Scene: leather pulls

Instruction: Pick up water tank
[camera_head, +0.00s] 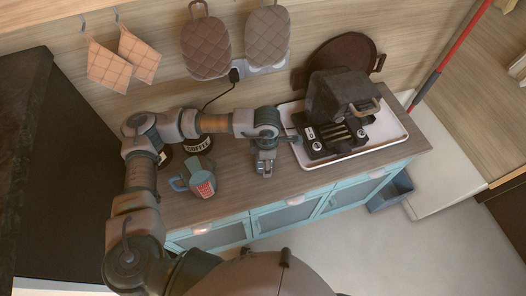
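A black coffee machine (352,134) sits on a white tray at the right end of the counter. A dark grey box-shaped part (330,97) with a light brown handle (365,105) rises at its back; it may be the water tank, but I cannot tell for sure. My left arm reaches in from the left over the counter. My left gripper (267,164) is left of the machine, apart from the dark box. Its fingers are too small to tell whether they are open or shut. My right gripper is not in view.
A blue-grey mug (198,180) and a dark coffee canister (197,144) stand on the counter (232,195) near my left arm. A white tray (399,134) holds the machine. A brown round board (345,52) leans behind it. Mitts and cloths hang on the wall.

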